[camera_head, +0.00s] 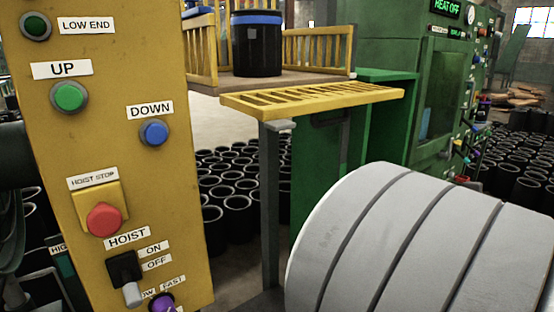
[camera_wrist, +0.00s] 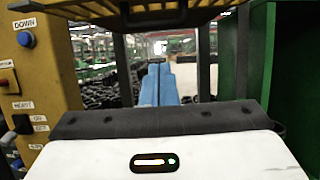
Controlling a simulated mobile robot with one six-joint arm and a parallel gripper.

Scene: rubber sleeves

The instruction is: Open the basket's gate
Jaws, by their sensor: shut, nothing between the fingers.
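The basket (camera_head: 270,83) stands at the upper middle of the head view, with yellow slatted side rails and a brown floor. A yellow slatted panel (camera_head: 312,98), which looks like its gate, lies about level at the front, above grey posts. Its dark underside (camera_wrist: 225,12) crosses the top of the wrist view, with a dark handle-like piece (camera_wrist: 152,14) at the middle. My gripper (camera_wrist: 159,66) shows as blue fingers in the wrist view, shut and empty, pointing forward below the panel. I cannot make out the fingers in the head view.
A yellow control panel (camera_head: 115,180) with buttons stands at the left. A green machine (camera_head: 435,100) stands at the right. A black drum with a blue band (camera_head: 257,45) stands in the basket. Many black sleeves (camera_head: 235,190) cover the floor behind the posts.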

